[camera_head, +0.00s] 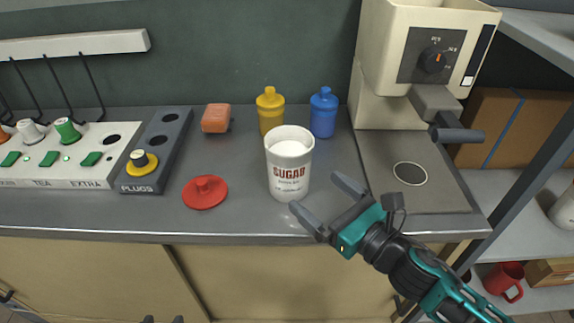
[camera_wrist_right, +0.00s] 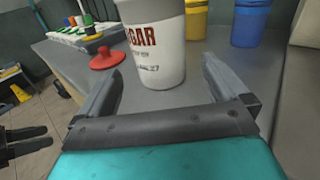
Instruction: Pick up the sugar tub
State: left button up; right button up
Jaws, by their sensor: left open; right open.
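The sugar tub (camera_head: 289,165) is a white, open-topped cup with red SUGAR lettering, upright on the grey counter. White contents show inside it. My right gripper (camera_head: 322,194) is open just in front and to the right of the tub in the head view. In the right wrist view the tub (camera_wrist_right: 157,45) stands beyond and between the two open fingers (camera_wrist_right: 165,90), not gripped. A red lid with a knob (camera_head: 205,191) lies on the counter to the left of the tub. Only the tips of my left gripper (camera_head: 163,320) show at the bottom edge of the head view.
A yellow bottle (camera_head: 270,111) and a blue bottle (camera_head: 323,113) stand behind the tub. An orange sponge-like block (camera_head: 216,118) lies at back left. A cream machine (camera_head: 425,50) stands at right, and a plugs tray (camera_head: 157,152) at left. The counter's front edge is close.

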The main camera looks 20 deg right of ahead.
aim_at(304, 181)
jog(key=x, duration=0.4)
jog(key=shift+w, duration=0.1)
jog(key=shift+w+a, duration=0.2)
jog(key=shift+w, duration=0.15)
jog(key=shift+x, duration=2.3)
jog(key=shift+r, duration=0.1)
jog(key=c, duration=1.1)
jog(key=shift+r, duration=0.1)
jog(key=shift+r+p, duration=0.1)
jog(key=shift+p, duration=0.2)
